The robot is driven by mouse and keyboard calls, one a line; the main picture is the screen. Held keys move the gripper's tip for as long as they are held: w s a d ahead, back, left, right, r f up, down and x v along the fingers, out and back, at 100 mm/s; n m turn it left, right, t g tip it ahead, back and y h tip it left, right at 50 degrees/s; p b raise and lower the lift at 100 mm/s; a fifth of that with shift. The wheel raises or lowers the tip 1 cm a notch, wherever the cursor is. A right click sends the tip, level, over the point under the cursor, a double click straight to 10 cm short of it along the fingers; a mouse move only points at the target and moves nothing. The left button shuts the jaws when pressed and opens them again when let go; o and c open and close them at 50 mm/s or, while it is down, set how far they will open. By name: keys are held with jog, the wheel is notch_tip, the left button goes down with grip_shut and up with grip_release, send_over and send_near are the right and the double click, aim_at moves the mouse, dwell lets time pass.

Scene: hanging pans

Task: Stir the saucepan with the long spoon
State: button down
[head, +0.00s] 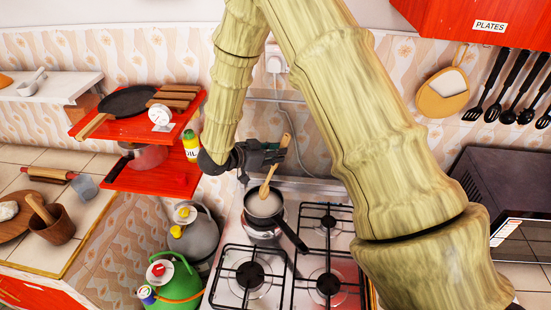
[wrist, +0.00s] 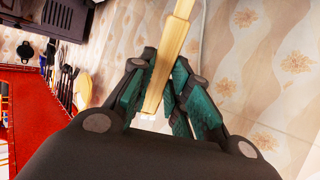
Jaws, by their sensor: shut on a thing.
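A small dark saucepan (head: 265,206) with pale contents sits on the back left burner of the stove, its black handle pointing to the lower right. My gripper (head: 279,153) is above and behind the pan, shut on the long wooden spoon (head: 274,168). The spoon is tilted, its lower end in or just over the pan and its upper end above my fingers. In the wrist view the pale spoon handle (wrist: 172,60) runs between the green-padded fingers (wrist: 158,95). The spoon's lower tip and the pan are hidden in the wrist view.
The other burners (head: 328,284) are empty. A red shelf (head: 150,178) with a dark pan (head: 127,101) stands left of my gripper. Gas cylinders (head: 176,284) stand left of the stove. Black utensils (head: 509,85) hang on the right wall above a dark microwave (head: 503,185).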

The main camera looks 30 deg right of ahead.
jog(key=shift+r, duration=2.2)
